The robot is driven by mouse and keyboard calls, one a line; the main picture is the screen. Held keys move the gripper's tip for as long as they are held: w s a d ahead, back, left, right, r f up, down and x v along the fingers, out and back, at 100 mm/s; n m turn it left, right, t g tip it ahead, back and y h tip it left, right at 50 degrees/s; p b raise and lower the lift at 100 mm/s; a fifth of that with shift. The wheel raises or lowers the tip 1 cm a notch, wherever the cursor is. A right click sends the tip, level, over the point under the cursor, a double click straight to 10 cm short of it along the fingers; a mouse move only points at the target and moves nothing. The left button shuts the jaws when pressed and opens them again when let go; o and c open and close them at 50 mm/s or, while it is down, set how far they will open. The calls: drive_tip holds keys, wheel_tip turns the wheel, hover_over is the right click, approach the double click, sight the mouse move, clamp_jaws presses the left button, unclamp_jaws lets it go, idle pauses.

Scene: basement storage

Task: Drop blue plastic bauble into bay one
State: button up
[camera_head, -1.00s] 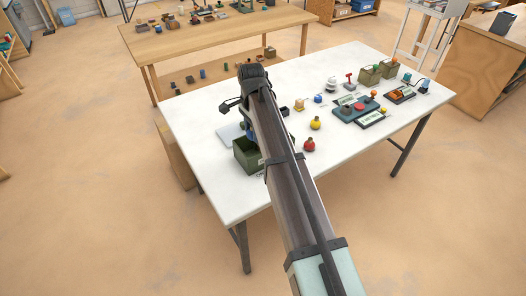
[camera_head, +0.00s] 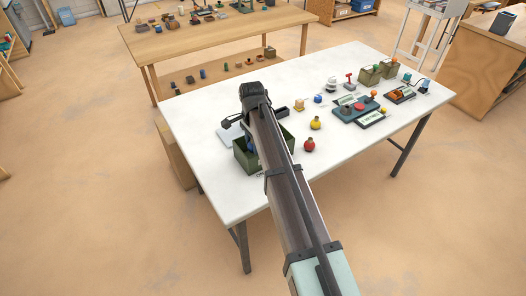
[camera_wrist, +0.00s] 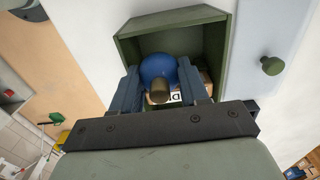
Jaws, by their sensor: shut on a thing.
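The blue plastic bauble (camera_wrist: 157,69) is round with a brown-gold neck facing the wrist camera. My gripper (camera_wrist: 160,80) is shut on it, with one dark blue finger on each side. A dark green open-topped bin (camera_wrist: 172,20) lies beyond the bauble in the wrist view; the bauble appears over its opening. In the head view the green bin (camera_head: 243,158) stands near the left end of the white table, and my gripper (camera_head: 250,143) is over it, mostly hidden by my arm. Which bay the bin is cannot be read.
A pale flat panel with a green knob (camera_wrist: 271,66) lies beside the bin. A red bauble (camera_head: 309,145) and a yellow bauble (camera_head: 316,123) stand right of my arm. Small green bins (camera_head: 370,76) and several small items fill the table's far right. The table's front (camera_head: 240,205) is clear.

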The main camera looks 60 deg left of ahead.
drive_tip(key=o, duration=1.1)
drive_tip(key=shift+d, duration=0.1)
drive_tip(key=shift+d, duration=0.1)
wheel_tip(320, 180, up, 14)
drive_tip(key=shift+a, duration=0.3)
drive_tip(key=shift+w+f, duration=0.1)
